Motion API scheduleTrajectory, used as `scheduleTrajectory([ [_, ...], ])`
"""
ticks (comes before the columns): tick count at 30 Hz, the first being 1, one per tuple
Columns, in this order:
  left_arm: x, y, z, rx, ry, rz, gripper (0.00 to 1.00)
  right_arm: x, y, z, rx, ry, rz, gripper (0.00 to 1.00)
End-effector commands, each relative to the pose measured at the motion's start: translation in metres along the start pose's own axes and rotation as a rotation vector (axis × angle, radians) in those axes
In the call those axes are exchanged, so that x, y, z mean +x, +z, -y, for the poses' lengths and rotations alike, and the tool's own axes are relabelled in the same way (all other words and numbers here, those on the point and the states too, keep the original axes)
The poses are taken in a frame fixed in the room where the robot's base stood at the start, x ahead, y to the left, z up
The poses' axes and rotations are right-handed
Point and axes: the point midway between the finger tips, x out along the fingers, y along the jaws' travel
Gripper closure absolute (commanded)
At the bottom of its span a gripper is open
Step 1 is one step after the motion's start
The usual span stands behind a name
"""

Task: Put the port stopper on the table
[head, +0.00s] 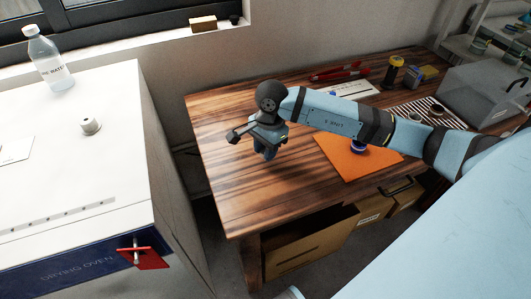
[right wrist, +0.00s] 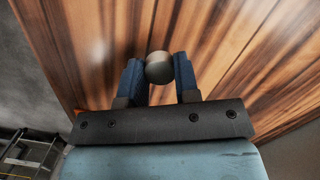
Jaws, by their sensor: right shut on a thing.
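The port stopper (right wrist: 159,68) shows in the right wrist view as a small rounded grey-brown piece between my two blue fingertips. My right gripper (right wrist: 159,79) is shut on it, over the wooden table top. In the head view my right gripper (head: 264,152) is above the left part of the wooden table (head: 230,190), pointing down; the stopper is hidden there. I cannot tell whether the stopper touches the table. A short metal port (head: 91,126) stands on the white top of the drying oven (head: 110,95). My left gripper is not in view.
An orange mat (head: 345,160) with a blue item (head: 358,146) lies right of the gripper, partly under my arm. Red tongs (head: 340,73), a yellow-black jar (head: 393,71) and a grey box (head: 485,95) are farther back. The table's front left is clear. A bottle (head: 48,60) stands on the oven.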

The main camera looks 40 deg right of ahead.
Motion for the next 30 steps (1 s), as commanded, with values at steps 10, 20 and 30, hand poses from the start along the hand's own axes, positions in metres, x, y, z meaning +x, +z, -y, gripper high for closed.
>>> scheduleTrajectory([
  [10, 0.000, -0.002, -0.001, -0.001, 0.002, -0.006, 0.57, 0.016, -0.002, 0.000, 0.000, 0.000, 0.000, 0.92],
  [20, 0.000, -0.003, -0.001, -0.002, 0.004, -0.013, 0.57, 0.019, -0.002, 0.000, 0.000, 0.000, 0.000, 0.45],
  [30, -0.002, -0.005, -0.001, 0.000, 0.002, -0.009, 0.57, 0.009, -0.002, 0.000, 0.000, -0.001, -0.001, 0.45],
])
